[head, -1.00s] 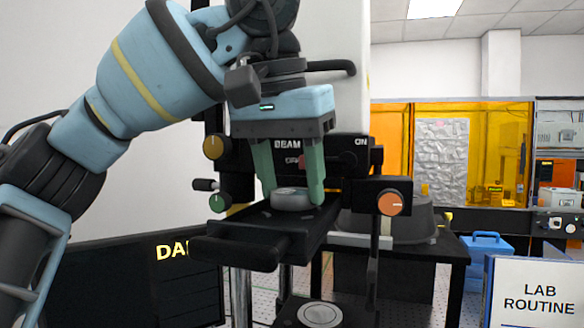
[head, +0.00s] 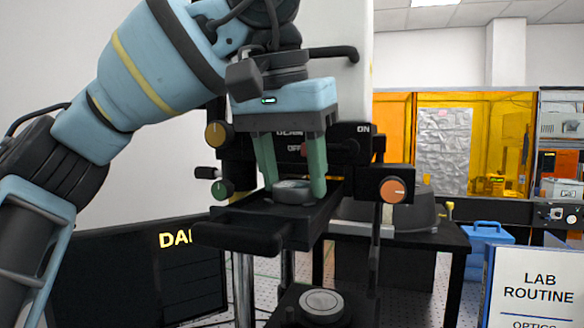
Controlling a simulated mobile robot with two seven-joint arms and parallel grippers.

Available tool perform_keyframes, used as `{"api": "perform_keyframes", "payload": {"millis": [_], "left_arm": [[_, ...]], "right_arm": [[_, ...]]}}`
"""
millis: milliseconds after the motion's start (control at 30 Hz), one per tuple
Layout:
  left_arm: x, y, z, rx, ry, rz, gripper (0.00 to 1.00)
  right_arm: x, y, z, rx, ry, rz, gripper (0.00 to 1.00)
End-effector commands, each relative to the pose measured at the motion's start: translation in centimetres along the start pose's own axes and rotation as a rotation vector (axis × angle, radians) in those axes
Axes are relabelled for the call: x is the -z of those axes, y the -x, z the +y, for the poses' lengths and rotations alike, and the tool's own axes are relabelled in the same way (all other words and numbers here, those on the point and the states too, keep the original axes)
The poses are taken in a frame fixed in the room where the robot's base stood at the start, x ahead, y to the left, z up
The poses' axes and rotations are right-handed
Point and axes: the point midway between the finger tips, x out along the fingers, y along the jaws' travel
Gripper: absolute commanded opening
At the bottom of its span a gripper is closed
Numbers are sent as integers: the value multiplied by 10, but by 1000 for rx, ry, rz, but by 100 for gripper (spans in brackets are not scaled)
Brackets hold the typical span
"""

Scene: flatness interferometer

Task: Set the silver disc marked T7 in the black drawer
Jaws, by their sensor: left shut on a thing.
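A silver disc (head: 294,191) sits at the black drawer (head: 262,222), which is pulled out from the instrument's front. I cannot read a mark on this disc. My left gripper (head: 293,190) comes down from above with its green fingers on either side of the disc, shut on it. The disc is at the drawer's floor level; whether it rests fully on it I cannot tell. A second silver disc (head: 320,303) lies on a round black stage lower down, in front of the drawer's right side. Its mark is not readable. My right gripper is not in view.
The black instrument has an orange-faced knob (head: 393,189) at right and a brass knob (head: 216,134) at left. A dark monitor (head: 120,275) stands at lower left. A LAB ROUTINE sign (head: 538,290) stands at lower right. A blue case (head: 487,238) sits behind.

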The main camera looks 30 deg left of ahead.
Motion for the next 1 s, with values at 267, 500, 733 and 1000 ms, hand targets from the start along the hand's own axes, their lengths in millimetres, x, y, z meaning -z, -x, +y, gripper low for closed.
{"api": "perform_keyframes", "payload": {"millis": [267, 500, 733, 1000], "left_arm": [[0, -1, 0, 0, 0, 0, 73], [0, -1, 0, 0, 0, 0, 75], [0, 15, 0, 1, 1, 4, 75], [0, 53, 0, 0, 3, 5, 75]], "right_arm": [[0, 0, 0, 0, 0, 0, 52], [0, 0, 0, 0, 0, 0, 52], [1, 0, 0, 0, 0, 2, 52], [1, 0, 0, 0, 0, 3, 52]]}}
